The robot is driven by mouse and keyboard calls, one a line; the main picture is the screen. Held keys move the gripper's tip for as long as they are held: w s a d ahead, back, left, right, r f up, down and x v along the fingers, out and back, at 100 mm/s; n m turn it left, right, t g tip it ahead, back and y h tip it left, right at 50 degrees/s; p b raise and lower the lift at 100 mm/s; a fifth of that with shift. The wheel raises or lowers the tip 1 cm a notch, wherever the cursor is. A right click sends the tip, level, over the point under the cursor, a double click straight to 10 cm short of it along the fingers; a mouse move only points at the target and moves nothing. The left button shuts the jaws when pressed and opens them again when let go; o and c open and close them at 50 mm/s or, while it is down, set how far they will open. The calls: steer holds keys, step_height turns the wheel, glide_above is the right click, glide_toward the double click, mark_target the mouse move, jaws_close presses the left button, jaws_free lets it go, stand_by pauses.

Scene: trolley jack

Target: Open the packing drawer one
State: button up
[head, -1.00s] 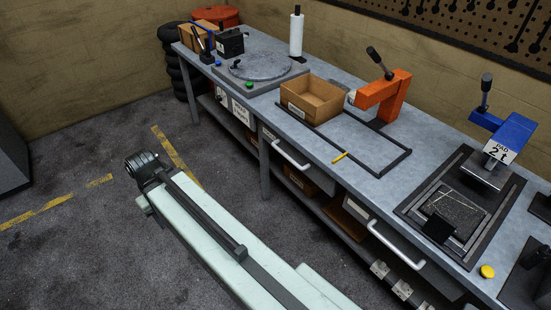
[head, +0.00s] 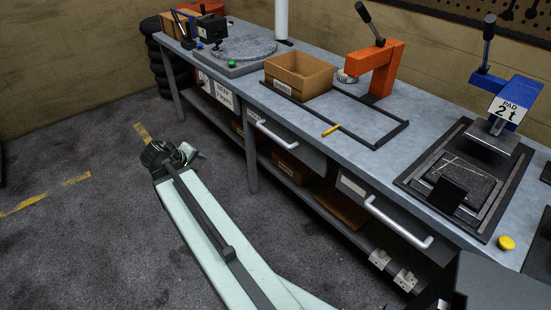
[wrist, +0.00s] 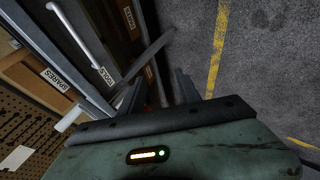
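Two handled drawer fronts show under the bench in the head view. The left has a pale bar handle (head: 277,137) and a small label (head: 254,116); the right has a similar handle (head: 397,224) and label (head: 352,187). Both look shut. I cannot read which is packing drawer one. My gripper (head: 172,155) is at the far end of my arm, in front of the bench's left part, apart from both handles. In the wrist view, my gripper (wrist: 157,92) shows two grey fingers standing apart with nothing held. A pale bar handle (wrist: 77,35) is left of them.
The grey bench top (head: 230,95) carries a cardboard box (head: 298,76), an orange press (head: 378,68), a blue press (head: 510,95) and a round plate (head: 240,50). A lower shelf (head: 292,180) holds boxes. Open floor (head: 90,150) with yellow lines lies to the left.

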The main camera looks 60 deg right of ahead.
steer(key=s+d+f+h+b, duration=0.2)
steer(key=s+d+f+b, duration=0.15)
steer(key=d, duration=0.45)
steer(key=s+d+f+h+b, duration=0.2)
steer(key=d+b, duration=0.3)
steer(key=d, duration=0.3)
steer(key=n+h+b, duration=0.2)
steer(key=h+b, duration=0.2)
steer(key=b, duration=0.2)
glide_toward(274, 137)
steer(key=w+d, duration=0.1)
steer(key=d, duration=0.2)
steer(key=shift+g, duration=0.3)
steer(key=d, duration=0.2)
steer(key=d+f, duration=0.1)
steer(key=d, duration=0.2)
steer(key=d+f+b, duration=0.1)
steer(key=d, duration=0.2)
steer(key=shift+w+f, duration=0.1)
steer(key=shift+w, duration=0.3)
jaws_close()
steer(key=shift+a, duration=0.1)
